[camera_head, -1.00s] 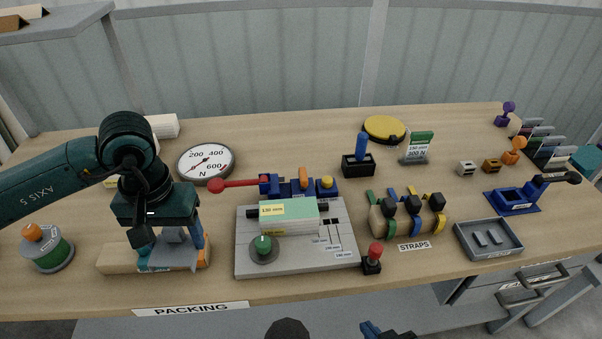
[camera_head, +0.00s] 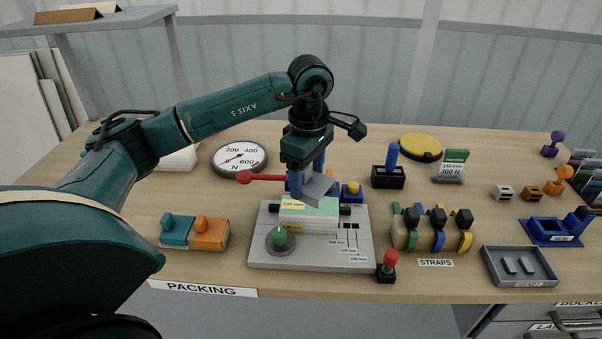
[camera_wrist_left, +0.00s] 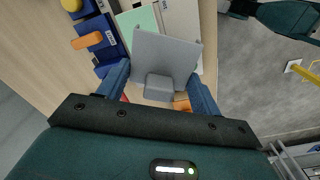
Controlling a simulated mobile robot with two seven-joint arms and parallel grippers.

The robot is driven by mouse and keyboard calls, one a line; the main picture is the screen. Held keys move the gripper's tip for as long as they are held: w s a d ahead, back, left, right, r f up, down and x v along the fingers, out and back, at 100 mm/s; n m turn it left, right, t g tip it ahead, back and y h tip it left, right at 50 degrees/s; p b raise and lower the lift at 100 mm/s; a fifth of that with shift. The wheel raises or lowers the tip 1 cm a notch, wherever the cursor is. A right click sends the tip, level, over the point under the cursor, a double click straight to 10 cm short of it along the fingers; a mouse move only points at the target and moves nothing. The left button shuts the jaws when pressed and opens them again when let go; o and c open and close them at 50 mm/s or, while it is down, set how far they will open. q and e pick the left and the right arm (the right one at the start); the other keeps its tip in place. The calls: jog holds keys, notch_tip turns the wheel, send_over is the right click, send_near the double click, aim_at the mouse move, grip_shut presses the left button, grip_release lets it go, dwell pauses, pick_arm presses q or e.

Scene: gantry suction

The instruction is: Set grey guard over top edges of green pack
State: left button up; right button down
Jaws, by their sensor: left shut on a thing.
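The grey guard (camera_head: 319,188) is a bent plate held between the blue fingers of my left gripper (camera_head: 308,180), which is shut on it. It also shows in the left wrist view (camera_wrist_left: 166,54), with its small block between the fingers (camera_wrist_left: 160,88). The green pack (camera_head: 320,208), pale with a green top, lies on the grey plate of the fixture (camera_head: 262,258). The guard is over the far part of the pack's top; I cannot tell whether they touch. The pack's green top shows beside the guard in the wrist view (camera_wrist_left: 138,18). My right gripper is not in view.
A wooden holder (camera_head: 224,242) carries a teal guard (camera_head: 175,230) and an orange guard (camera_head: 208,233). A red-knobbed lever (camera_head: 262,178) and blue clamp parts (camera_head: 352,200) stand close behind the pack.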

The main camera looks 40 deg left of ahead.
pick_arm(q)
jog(key=a+n, duration=0.1)
jog(key=n, duration=0.1)
jog(key=w+a+n, duration=0.1)
jog(key=a+n, duration=0.1)
jog(key=n, duration=0.1)
jog(key=shift+w+a+r+n+b, duration=0.1)
jog(key=shift+a+n+b, duration=0.1)
jog(key=shift+n+b, duration=0.15)
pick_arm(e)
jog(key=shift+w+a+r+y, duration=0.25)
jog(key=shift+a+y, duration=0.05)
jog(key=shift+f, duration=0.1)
pick_arm(q)
jog(key=shift+f+b, duration=0.55)
jog(key=shift+f, duration=0.25)
notch_tip(320, 180, down, 2)
jog(key=shift+f+b, duration=0.25)
jog(key=shift+b, duration=0.6)
jog(key=shift+f+b, duration=0.4)
jog(key=shift+f, duration=0.5)
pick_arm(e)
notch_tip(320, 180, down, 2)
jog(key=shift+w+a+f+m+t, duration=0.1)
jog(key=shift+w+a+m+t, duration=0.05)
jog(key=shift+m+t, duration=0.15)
